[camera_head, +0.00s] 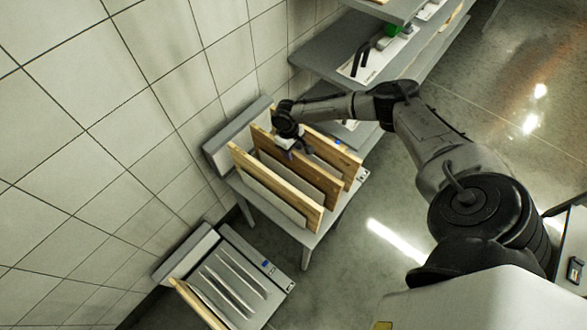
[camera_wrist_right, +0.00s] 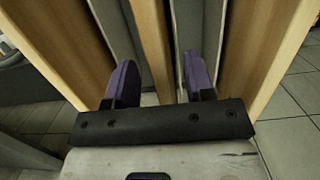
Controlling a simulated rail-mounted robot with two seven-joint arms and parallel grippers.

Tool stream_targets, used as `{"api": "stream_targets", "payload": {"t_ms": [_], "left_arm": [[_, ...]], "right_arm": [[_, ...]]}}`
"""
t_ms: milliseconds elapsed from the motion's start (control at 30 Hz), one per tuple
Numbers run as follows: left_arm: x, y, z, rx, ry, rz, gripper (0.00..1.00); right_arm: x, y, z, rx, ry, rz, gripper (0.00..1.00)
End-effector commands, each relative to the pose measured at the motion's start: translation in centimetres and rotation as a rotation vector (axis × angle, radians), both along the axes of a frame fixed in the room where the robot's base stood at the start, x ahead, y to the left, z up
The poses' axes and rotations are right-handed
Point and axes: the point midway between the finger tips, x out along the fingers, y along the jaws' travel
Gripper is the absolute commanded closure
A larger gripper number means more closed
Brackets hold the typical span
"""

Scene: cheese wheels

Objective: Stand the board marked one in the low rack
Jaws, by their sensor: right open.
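Three wooden boards stand upright in the higher rack (camera_head: 213,148): a left board (camera_head: 262,178), a middle board (camera_head: 305,178) and a right board (camera_head: 330,150). I cannot read any number on them. My right gripper (camera_head: 289,146) is at the upper end of the middle board. In the right wrist view its purple fingers (camera_wrist_right: 160,68) are open, one on each side of the middle board's edge (camera_wrist_right: 153,45), with gaps visible. The low rack (camera_head: 268,285) stands at the lower left, with several thin dividers and a wooden board (camera_head: 198,306) at its near left side. My left gripper is not in view.
A tiled wall (camera_head: 100,120) runs behind both racks on the left. Grey shelves (camera_head: 330,62) with a green item (camera_head: 393,29) stand at the top, beyond the higher rack. Right of the racks the floor (camera_head: 370,215) is open. Outer boards flank my right fingers closely.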

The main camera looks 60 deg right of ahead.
Motion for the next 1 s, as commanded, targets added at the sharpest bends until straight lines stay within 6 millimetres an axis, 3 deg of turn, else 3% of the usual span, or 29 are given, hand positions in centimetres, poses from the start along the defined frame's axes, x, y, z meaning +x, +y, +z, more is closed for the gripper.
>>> {"api": "stream_targets", "payload": {"t_ms": [233,600,1000], "left_arm": [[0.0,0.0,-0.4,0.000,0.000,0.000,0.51],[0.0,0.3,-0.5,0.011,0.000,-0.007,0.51],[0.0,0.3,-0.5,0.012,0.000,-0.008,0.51]], "right_arm": [[-0.6,0.0,-3.1,0.001,0.002,0.000,0.51],[-0.7,0.0,-3.8,0.001,0.000,0.001,0.51],[-0.7,0.0,-3.8,0.001,0.000,0.001,0.88]]}}
